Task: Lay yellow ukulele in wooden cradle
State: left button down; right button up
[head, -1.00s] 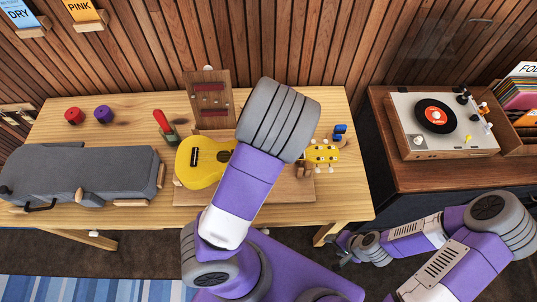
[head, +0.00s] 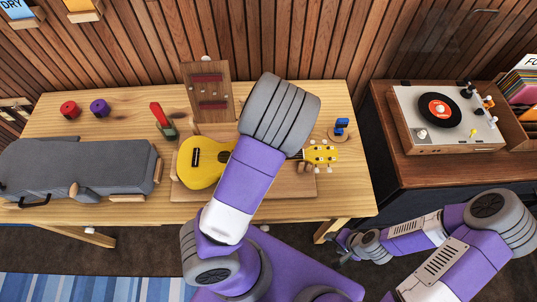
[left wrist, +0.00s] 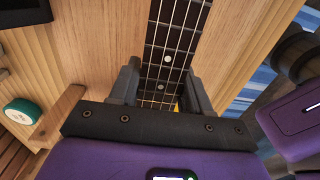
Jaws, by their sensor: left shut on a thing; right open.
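The yellow ukulele (head: 203,162) lies flat, strings up, over the wooden cradle (head: 250,187), its body to the left and its yellow headstock (head: 321,154) to the right. I cannot tell whether it rests on the cradle or is held just above. My left arm hides the middle of the ukulele and my left gripper in the head view. In the left wrist view, my left gripper (left wrist: 162,90) is shut on the dark fretted neck (left wrist: 176,50). My right gripper (head: 348,244) is open and empty, in front of the table's right end.
A grey case (head: 80,168) fills the table's left side. Red (head: 68,110) and purple (head: 99,108) round things, a red-handled tool (head: 161,115), an upright wooden panel (head: 208,92) and a blue item (head: 341,127) stand behind. A record player (head: 440,118) is on the right cabinet.

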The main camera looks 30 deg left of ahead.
pick_arm(q)
jog(key=shift+c, duration=2.2)
grip_release()
jog(key=shift+r, duration=0.1)
jog(key=shift+r+p, duration=0.95)
jog(key=shift+p, duration=0.3)
jog(key=shift+r+p, duration=1.25)
jog(key=shift+p, duration=0.25)
